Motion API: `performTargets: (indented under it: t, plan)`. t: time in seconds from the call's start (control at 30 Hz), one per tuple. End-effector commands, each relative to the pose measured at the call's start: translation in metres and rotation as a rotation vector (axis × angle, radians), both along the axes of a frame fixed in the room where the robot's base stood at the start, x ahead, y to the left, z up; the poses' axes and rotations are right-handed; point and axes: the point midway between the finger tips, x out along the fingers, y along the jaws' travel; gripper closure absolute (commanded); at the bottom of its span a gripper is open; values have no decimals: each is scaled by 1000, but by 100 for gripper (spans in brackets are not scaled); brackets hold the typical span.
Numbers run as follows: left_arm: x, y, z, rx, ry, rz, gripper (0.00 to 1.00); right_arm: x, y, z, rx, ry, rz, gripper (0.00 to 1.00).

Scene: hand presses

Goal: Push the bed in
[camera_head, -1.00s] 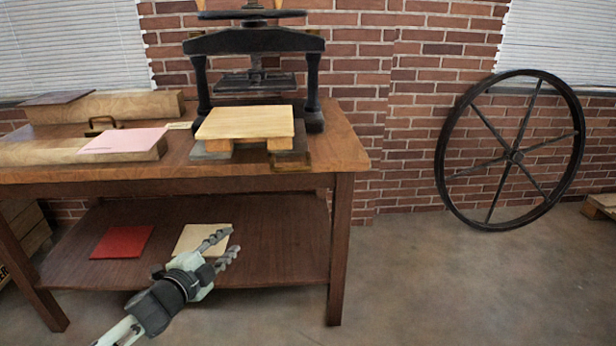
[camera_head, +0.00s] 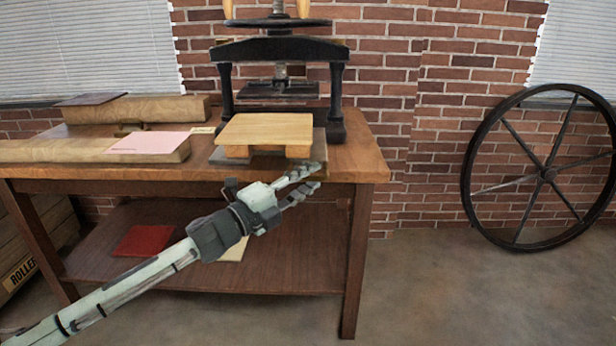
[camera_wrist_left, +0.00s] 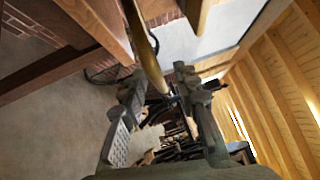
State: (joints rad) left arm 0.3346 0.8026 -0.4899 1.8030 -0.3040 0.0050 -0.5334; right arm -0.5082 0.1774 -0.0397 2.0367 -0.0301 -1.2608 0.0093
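The black press (camera_head: 337,95) stands on the wooden table. Its flat grey bed (camera_head: 220,157) sticks out at the front below the platen, bearing a light wooden board (camera_head: 265,130) on blocks. My left gripper (camera_head: 314,177) is at the table's front edge, just below the bed's front right corner, pointing right. Its fingers are apart in the left wrist view (camera_wrist_left: 162,90). A brass-coloured bar (camera_wrist_left: 146,45) runs into view just beyond and between the fingers there; I cannot tell whether they touch it. My right gripper is not in view.
A wooden block with a pink sheet (camera_head: 150,142) lies left of the press. The lower shelf holds a red sheet (camera_head: 145,240) and a pale one (camera_head: 235,250), partly hidden by my arm. A large spoked wheel (camera_head: 548,174) leans on the brick wall. Floor at right is clear.

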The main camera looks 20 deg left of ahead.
Motion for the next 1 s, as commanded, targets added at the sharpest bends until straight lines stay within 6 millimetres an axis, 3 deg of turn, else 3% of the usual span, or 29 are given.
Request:
performTargets:
  t: [0.3,0.53,1.0]
  plan:
    - [2,-1,0,-1,1,1,71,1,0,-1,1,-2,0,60]
    - [2,-1,0,-1,1,1,99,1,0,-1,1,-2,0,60]
    - [3,0,0,-1,1,1,100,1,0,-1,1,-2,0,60]
